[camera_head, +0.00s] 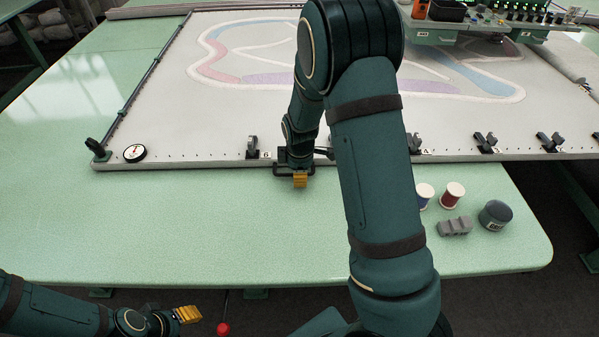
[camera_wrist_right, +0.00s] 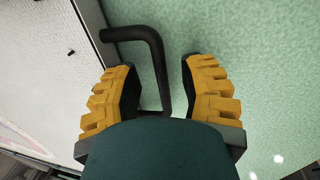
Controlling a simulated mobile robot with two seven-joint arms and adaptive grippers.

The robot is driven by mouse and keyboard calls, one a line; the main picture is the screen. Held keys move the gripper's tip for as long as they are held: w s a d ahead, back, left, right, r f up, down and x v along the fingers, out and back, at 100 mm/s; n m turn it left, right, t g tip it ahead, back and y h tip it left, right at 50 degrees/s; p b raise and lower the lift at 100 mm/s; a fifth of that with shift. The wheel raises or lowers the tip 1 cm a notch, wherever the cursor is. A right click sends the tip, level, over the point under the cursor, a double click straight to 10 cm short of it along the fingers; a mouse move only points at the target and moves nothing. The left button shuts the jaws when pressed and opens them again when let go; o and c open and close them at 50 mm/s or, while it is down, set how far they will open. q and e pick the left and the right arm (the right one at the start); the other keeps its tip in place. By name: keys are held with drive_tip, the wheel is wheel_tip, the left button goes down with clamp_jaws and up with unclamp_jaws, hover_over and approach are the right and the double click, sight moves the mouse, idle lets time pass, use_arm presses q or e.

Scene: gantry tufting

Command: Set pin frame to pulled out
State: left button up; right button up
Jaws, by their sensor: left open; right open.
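The pin frame (camera_head: 210,110) is a large flat panel of pale cloth with a coloured track pattern, lying on the green table. A black bent handle (camera_wrist_right: 150,36) runs from its edge in the right wrist view. My right gripper (camera_wrist_right: 156,64) is open, its yellow-padded fingers on either side of the handle, with gaps visible. In the head view my right gripper (camera_head: 300,180) is at the frame's front edge, partly hidden by my right arm. My left gripper (camera_head: 188,314) is low at the left, off the table's front edge, away from the frame.
Several black clamps (camera_head: 486,142) line the frame's front edge, and a round dial (camera_head: 134,153) sits at its left corner. A red spool (camera_head: 452,195), a grey block (camera_head: 455,226) and a dark jar (camera_head: 495,215) stand at right. The table's front left (camera_head: 130,220) is clear.

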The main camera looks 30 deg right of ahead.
drive_tip(key=shift+o, duration=0.2)
clamp_jaws()
drive_tip(key=shift+s+a, duration=0.1)
drive_tip(key=shift+s, duration=0.1)
